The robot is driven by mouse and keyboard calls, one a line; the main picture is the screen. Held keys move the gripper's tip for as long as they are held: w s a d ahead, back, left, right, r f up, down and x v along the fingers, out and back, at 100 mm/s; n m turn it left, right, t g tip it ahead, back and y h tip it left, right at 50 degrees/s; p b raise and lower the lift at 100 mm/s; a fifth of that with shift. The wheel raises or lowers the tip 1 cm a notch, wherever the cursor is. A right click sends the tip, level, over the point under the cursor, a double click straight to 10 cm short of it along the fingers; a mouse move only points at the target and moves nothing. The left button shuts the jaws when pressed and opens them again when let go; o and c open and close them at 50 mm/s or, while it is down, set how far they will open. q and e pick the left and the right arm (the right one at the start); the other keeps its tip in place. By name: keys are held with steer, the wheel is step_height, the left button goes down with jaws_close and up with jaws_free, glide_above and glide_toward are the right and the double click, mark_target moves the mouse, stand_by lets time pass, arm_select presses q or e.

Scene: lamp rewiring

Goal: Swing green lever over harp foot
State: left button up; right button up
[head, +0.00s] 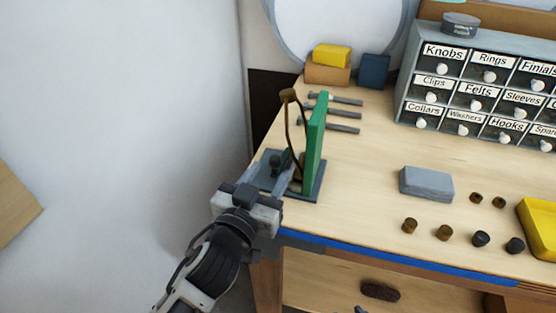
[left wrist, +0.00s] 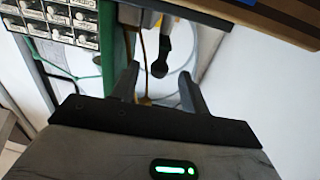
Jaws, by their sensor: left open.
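A tall green upright piece (head: 315,143), which looks like the green lever, stands on a dark base plate (head: 318,186) near the bench's left front corner. A thin bronze harp (head: 289,118) rises close to its left side; its foot is mostly hidden. A small dark knob (head: 275,164) sits left of the harp. My left gripper (head: 268,180) is open at the plate's near left side. In the left wrist view the dark knob (left wrist: 159,62) shows between the open fingers (left wrist: 158,82), apparently beyond the tips. The green piece (left wrist: 106,45) and harp (left wrist: 141,50) also show there. My right gripper is not in view.
Several grey rods (head: 335,113) lie behind the green piece. A grey block (head: 426,184), several small knobs (head: 445,232) and a yellow tray (head: 540,225) are to the right. A labelled drawer cabinet (head: 470,95) stands at the back. The bench between is clear.

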arm_select(q)
steer(key=shift+x, duration=0.95)
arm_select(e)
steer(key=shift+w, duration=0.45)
arm_select(q)
steer(key=shift+c, duration=0.4)
jaws_close()
steer(key=shift+a, duration=0.1)
